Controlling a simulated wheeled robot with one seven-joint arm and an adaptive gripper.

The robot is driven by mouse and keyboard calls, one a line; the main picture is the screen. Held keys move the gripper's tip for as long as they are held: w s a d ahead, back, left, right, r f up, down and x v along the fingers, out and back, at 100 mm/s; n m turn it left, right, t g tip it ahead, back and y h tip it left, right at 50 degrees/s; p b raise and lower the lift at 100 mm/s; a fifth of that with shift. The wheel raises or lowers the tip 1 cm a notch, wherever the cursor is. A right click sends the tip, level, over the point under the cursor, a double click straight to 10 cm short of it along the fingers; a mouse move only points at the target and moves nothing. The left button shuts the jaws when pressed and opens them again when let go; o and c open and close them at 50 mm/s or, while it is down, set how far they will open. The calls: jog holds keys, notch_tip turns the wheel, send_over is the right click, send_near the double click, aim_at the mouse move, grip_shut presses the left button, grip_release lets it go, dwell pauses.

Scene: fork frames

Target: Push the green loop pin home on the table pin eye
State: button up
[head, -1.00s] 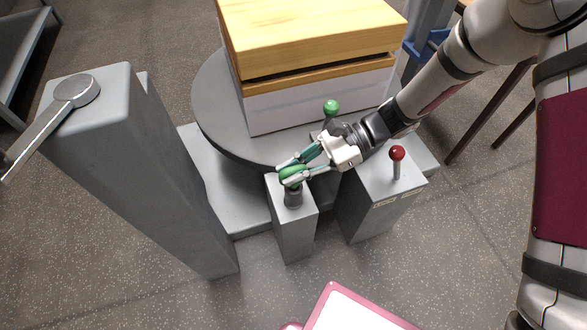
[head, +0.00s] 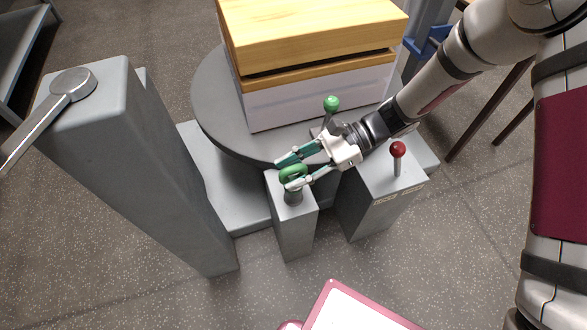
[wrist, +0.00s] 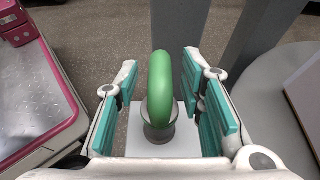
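The green loop pin (head: 294,174) stands upright in the dark grey pin eye (head: 293,197) on top of a short grey post (head: 294,232). In the wrist view the green loop (wrist: 160,85) is seen edge-on above the round grey collar of the eye (wrist: 158,131). My gripper (head: 288,172) is open, with one teal-padded finger on each side of the loop. In the wrist view there is a clear gap between the loop and both fingers. How deep the pin sits in the eye is hidden by the collar.
The round grey table (head: 212,116) carries a wood-topped white box (head: 300,105). A green-knobbed lever (head: 332,104) and a red-knobbed lever (head: 398,150) stand near my gripper. A tall grey pillar (head: 150,180) with a metal crank is left. A pink-edged case (head: 350,310) is in front.

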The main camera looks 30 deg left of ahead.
jog(key=v, duration=1.1)
jog(key=s+d+r+n+t+h, duration=0.2)
jog(key=d+r+n+h, duration=0.1)
jog(key=d+r, duration=0.7)
jog(key=s+d+r+n+t+h, duration=0.25)
jog(key=s+d+r+t, duration=0.2)
jog(key=s+d, duration=0.6)
jog(key=s+d+r+n+t+h, duration=0.25)
jog(key=s+d+r+t, duration=0.2)
jog(key=s+d, duration=0.6)
notch_tip(320, 180, up, 39)
jog(key=t+p, duration=0.3)
jog(key=p, duration=3.4)
jog(key=shift+w+d+h, duration=0.2)
jog(key=shift+w+h, duration=0.1)
jog(key=shift+h, duration=0.1)
